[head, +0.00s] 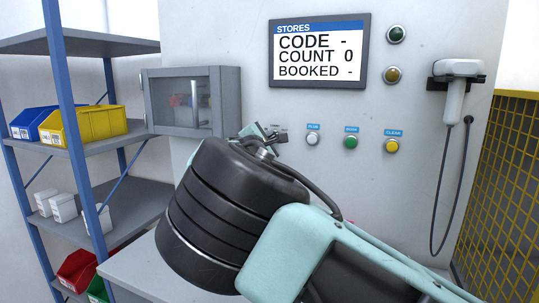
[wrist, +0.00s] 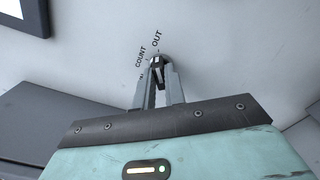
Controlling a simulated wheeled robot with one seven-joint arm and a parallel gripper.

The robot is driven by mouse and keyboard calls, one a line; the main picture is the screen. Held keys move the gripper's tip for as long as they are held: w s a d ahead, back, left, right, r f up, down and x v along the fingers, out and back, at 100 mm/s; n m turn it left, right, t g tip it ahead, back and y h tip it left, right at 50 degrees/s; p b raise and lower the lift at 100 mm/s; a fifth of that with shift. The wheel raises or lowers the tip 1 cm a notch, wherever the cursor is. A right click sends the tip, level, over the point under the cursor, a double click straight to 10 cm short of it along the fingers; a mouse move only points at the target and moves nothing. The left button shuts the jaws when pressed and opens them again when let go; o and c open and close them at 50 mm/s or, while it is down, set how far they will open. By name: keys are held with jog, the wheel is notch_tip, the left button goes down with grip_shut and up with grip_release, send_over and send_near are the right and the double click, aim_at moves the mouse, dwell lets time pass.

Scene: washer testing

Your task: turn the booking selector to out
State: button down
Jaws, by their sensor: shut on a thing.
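The booking selector (wrist: 158,61) is a small dark knob with a pale mark, on the grey panel at the upper middle of the wrist view. The labels COUNT and OUT are printed around it; a third label at the left is partly covered by a finger. The pale mark is on the knob's upper side, but I cannot tell exactly which label it faces. My gripper (wrist: 159,84) is shut on the knob, one finger on each side. In the head view my gripper (head: 262,138) is at the panel, and my wrist hides most of the selector.
The screen (head: 319,50) reads CODE -, COUNT 0, BOOKED -. Right of my gripper are white, green (head: 351,142) and yellow (head: 391,146) buttons. A scanner (head: 456,85) hangs at the right. A glazed cabinet (head: 192,101) and a shelf rack (head: 90,145) with bins stand at the left.

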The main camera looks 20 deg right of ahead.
jog(key=shift+f+m+b, duration=0.2)
jog(key=shift+m+b, duration=0.4)
jog(key=shift+b, duration=0.15)
jog(key=shift+r, duration=0.1)
jog(key=c, duration=1.5)
grip_release()
jog(key=shift+o, duration=0.2)
jog(key=b+v, duration=0.3)
jog(key=v, duration=1.4)
jog(key=shift+s+b, duration=0.2)
jog(key=shift+b, duration=0.1)
jog(key=shift+a+r, duration=0.1)
